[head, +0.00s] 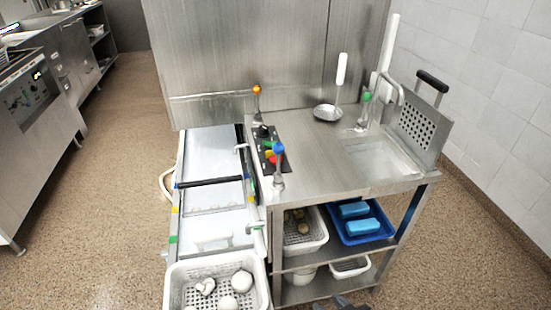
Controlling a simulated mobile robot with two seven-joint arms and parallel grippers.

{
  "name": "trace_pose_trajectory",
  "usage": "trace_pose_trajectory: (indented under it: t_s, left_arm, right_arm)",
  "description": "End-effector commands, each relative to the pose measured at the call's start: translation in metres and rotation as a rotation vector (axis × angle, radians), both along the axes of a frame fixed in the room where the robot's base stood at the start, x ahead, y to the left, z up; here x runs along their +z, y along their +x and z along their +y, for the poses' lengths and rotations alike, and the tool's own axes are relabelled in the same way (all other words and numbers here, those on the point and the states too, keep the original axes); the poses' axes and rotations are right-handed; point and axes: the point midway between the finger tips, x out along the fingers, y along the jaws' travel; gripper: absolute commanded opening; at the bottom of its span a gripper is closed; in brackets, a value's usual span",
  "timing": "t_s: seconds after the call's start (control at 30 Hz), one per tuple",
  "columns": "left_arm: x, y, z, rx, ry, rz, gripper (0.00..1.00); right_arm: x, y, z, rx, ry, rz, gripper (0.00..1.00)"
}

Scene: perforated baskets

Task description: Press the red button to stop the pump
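A small dark control panel (265,140) is on the left edge of the steel worktop, between a lever with an orange knob and a lever with a blue knob. Small coloured parts show on it: a green and yellow one, and a red button (272,158) partly hidden behind the blue knob. My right gripper (340,303) shows only as a dark piece at the bottom edge, below the worktop and well apart from the panel. Its fingers are too cut off to tell whether they are open. My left gripper is not in view.
The blue-knobbed lever (278,150) stands close in front of the panel, the orange-knobbed lever (257,91) behind it. A ladle (328,112) lies on the worktop (320,160). A white basket (217,262) with pale round items is at the lower left. Shelves below hold baskets.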

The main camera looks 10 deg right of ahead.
Motion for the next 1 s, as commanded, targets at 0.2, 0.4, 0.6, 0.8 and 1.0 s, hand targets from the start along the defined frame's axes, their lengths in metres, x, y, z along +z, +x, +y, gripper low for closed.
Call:
trace_pose_trajectory:
  t_s: [0.2, 0.4, 0.6, 0.8, 1.0]
  left_arm:
    - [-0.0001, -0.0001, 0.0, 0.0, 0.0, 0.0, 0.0]
    - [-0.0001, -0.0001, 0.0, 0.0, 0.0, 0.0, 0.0]
    - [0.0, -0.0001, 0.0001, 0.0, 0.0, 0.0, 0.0]
    - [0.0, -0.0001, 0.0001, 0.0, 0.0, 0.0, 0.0]
    - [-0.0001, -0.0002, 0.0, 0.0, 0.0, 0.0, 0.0]
  right_arm:
    - [0.0001, 0.0001, 0.0, 0.0, 0.0, 0.0, 0.17]
    - [0.0001, 0.0001, 0.0, 0.0, 0.0, 0.0, 0.0]
    - [0.0001, 0.0001, 0.0, 0.0, 0.0, 0.0, 0.0]
    - [0.0001, 0.0001, 0.0, 0.0, 0.0, 0.0, 0.0]
    - [0.0001, 0.0001, 0.0, 0.0, 0.0, 0.0, 0.0]
